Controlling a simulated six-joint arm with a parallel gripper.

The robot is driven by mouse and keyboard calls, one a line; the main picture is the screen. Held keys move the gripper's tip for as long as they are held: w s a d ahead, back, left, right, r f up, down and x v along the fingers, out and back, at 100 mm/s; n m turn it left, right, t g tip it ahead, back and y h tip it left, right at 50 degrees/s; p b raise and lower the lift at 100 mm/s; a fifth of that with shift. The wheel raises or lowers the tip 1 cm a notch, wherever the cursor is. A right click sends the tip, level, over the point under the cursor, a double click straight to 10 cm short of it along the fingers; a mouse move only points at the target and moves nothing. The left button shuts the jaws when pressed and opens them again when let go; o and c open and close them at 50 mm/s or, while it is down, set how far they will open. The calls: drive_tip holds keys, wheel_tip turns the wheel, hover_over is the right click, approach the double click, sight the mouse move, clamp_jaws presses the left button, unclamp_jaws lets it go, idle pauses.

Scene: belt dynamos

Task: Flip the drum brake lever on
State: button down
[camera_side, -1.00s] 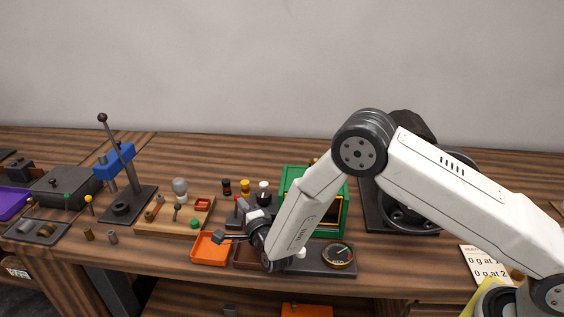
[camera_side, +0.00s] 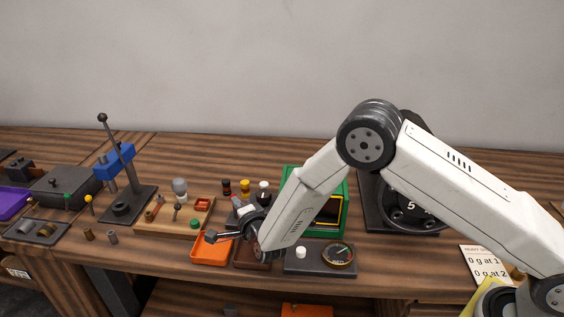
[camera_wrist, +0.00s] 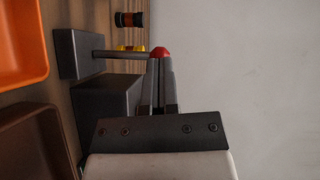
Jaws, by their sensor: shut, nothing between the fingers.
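In the wrist view a lever with a red knob (camera_wrist: 160,53) on a thin grey rod stands out from a dark block (camera_wrist: 80,54). I take it to be the brake lever; no label on it is readable. My gripper (camera_wrist: 161,63) is shut and empty, its fingertips right at the red knob. I cannot tell whether they touch it. A dark drum or wheel (camera_side: 408,212) marked 5 stands at right, partly behind my arm.
An orange tray (camera_side: 210,249) and a brown tray (camera_side: 252,264) lie in front of the gripper. A gauge panel (camera_side: 318,266) and a green frame (camera_side: 344,222) are to the right. Several small capped parts (camera_side: 226,187) stand behind. A lever press (camera_side: 125,205) stands left.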

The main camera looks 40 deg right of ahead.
drive_tip(key=shift+w+a+r+n+g, duration=0.15)
drive_tip(key=shift+w+a+n+g, duration=0.5)
drive_tip(key=shift+n, duration=0.25)
drive_tip(key=shift+w+a, duration=0.5)
drive_tip(key=shift+a, duration=0.1)
drive_tip(key=r+v, duration=0.1)
drive_tip(key=v, duration=1.2)
drive_tip(key=shift+a+r, duration=0.4)
drive_tip(key=shift+s, duration=0.1)
